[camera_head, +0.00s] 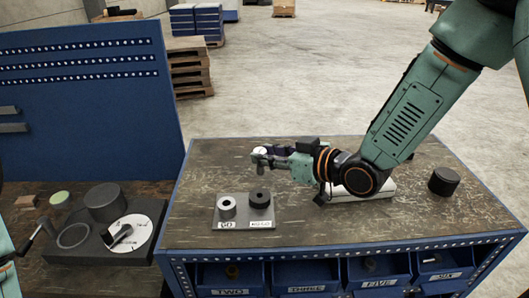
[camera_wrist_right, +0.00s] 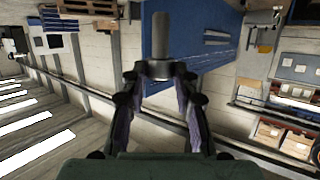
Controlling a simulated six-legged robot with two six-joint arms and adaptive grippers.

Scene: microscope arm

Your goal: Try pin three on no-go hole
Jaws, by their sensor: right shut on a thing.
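My right gripper (camera_head: 268,157) is shut on a grey metal pin (camera_head: 260,168), which hangs upright with its shaft down. In the right wrist view the pin's shaft (camera_wrist_right: 160,35) and wider collar (camera_wrist_right: 160,69) show between the fingertips. The pin number cannot be read. A grey gauge plate (camera_head: 245,213) lies on the bench below. My left gripper is out of view.
Labelled blue bins, including THREE (camera_head: 306,289), sit under the bench top (camera_head: 390,222). A black cylinder (camera_head: 444,181) stands at right. A light slab (camera_head: 385,190) lies behind my right wrist. A dark device with a white dial (camera_head: 143,236) sits on the left bench.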

